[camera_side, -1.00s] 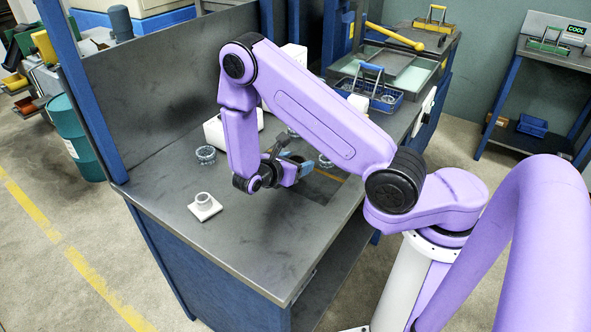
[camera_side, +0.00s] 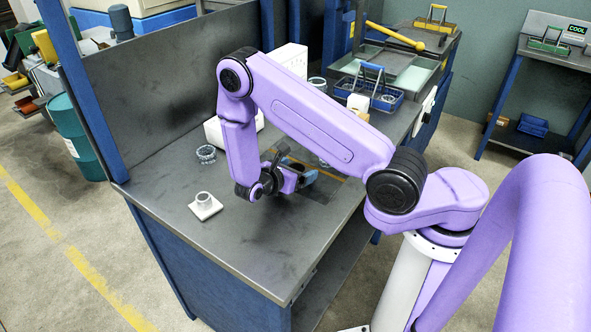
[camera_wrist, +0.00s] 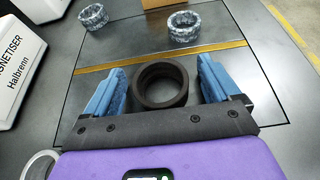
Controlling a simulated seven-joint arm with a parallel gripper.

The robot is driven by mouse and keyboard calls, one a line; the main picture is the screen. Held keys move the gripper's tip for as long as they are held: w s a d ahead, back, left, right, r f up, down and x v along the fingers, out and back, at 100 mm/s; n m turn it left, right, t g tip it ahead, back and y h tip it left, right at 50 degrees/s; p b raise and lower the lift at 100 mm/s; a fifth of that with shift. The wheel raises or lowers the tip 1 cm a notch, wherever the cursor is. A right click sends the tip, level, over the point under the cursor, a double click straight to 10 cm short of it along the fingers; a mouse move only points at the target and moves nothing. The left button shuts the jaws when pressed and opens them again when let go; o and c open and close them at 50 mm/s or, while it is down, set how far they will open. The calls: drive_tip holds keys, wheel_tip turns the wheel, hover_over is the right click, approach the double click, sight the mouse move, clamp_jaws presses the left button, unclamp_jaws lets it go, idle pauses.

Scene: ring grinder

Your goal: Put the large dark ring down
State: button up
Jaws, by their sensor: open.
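The large dark ring (camera_wrist: 160,103) lies flat on the dark panel between my gripper's blue fingers in the wrist view. My gripper (camera_wrist: 162,72) is open, with a visible gap between each finger and the ring. In the side view my gripper (camera_side: 299,179) is low over the right part of the bench. The dark ring cannot be made out there behind my gripper and arm.
Two mottled grey rings (camera_wrist: 93,16) (camera_wrist: 184,26) stand beyond a yellow line. A white magnetiser box (camera_wrist: 22,58) stands left. A ring on a white square base (camera_side: 204,206) sits at the bench's front left.

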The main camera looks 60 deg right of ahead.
drive_tip(key=shift+r, duration=0.1)
drive_tip(key=shift+a+r, duration=0.15)
drive_tip(key=v, duration=1.1)
drive_tip(key=shift+a, duration=0.35)
drive_tip(key=shift+w+a+r, duration=0.1)
drive_tip(key=shift+r, duration=0.15)
drive_tip(key=s+r+m+y, duration=0.2)
drive_tip(key=s+r+y, duration=0.4)
drive_tip(key=s, duration=0.5)
drive_tip(key=s+r+m+y, duration=0.3)
drive_tip(key=s+r+y, duration=0.4)
drive_tip(key=s, duration=0.4)
drive_tip(key=shift+r+y, duration=0.15)
drive_tip(key=shift+y, duration=0.25)
